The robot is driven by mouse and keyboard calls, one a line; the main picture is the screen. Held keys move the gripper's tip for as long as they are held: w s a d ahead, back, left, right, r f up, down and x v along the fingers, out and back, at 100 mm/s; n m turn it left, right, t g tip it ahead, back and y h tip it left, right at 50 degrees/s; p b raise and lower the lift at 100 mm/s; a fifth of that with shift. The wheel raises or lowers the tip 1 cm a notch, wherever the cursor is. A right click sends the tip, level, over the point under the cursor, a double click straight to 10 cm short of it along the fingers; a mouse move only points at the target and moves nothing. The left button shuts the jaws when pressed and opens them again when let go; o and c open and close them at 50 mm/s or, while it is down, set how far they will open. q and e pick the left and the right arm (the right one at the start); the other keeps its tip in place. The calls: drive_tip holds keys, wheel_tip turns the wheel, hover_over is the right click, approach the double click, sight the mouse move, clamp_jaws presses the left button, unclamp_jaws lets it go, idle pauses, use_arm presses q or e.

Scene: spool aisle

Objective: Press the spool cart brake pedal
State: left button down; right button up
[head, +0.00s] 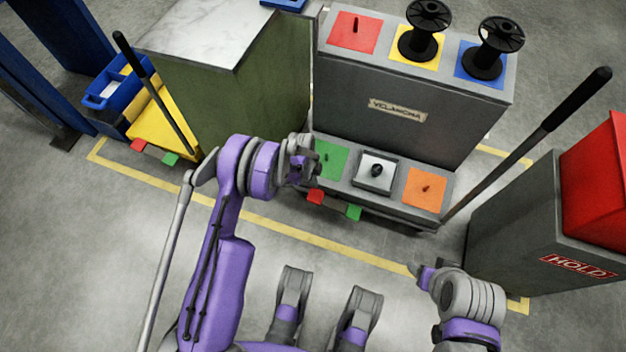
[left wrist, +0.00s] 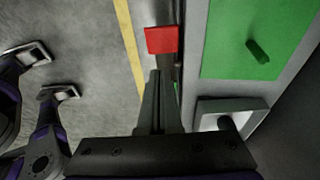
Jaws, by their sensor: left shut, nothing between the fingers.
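The grey spool cart (head: 400,115) stands ahead, with a red pedal (head: 315,197) and a green pedal (head: 353,212) low on its front edge. My left gripper (head: 309,180) is just above and beside the red pedal in the head view. In the left wrist view its fingers (left wrist: 156,90) are shut and empty, and point toward the red pedal (left wrist: 161,39). I cannot tell whether they touch it. The green pedal is mostly hidden behind the fingers there. My right gripper (head: 423,272) hangs at the lower right, away from the cart; its finger opening is unclear.
Two black spools (head: 420,40) stand on the cart's upper deck. A green cabinet (head: 245,100) is close on the left, with a yellow cart (head: 155,125) and its own pedals beyond. A grey HOLD bin (head: 520,220) stands right. Floor in front is clear.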

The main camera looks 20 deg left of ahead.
use_arm(q)
drive_tip(key=b, duration=0.1)
hover_over(315, 197)
drive_tip(key=f, duration=0.6)
drive_tip(key=shift+d, duration=0.35)
drive_tip(key=shift+a+f+b, duration=0.3)
drive_tip(key=shift+f+b, duration=0.1)
drive_tip(key=shift+f, duration=0.55)
drive_tip(key=shift+a+f+b, duration=0.25)
drive_tip(key=shift+f+b, duration=0.1)
drive_tip(key=shift+f, duration=0.55)
use_arm(e)
drive_tip(key=shift+s+x, duration=0.25)
drive_tip(key=shift+x, duration=0.9)
